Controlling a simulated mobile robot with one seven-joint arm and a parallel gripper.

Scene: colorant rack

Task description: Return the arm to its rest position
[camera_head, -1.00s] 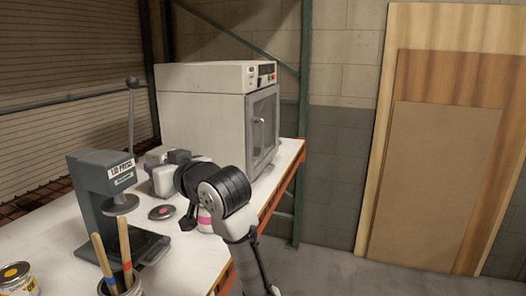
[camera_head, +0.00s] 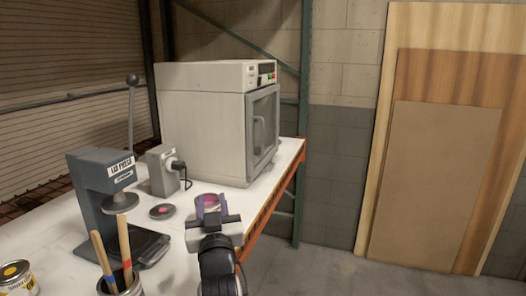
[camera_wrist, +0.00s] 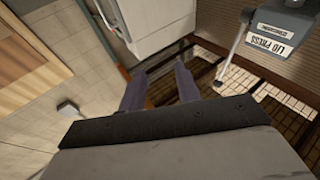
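My gripper (camera_head: 212,203) is over the right part of the bench in the head view, its fingers pointing away toward the oven. In the wrist view its two bluish fingers (camera_wrist: 160,82) stand apart with nothing between them. My forearm reaches in from the bottom of the head view. A small can with a pinkish label (camera_head: 209,201) shows behind the fingers, mostly hidden by them.
A white oven (camera_head: 203,120) stands behind. Floor to the right is clear.

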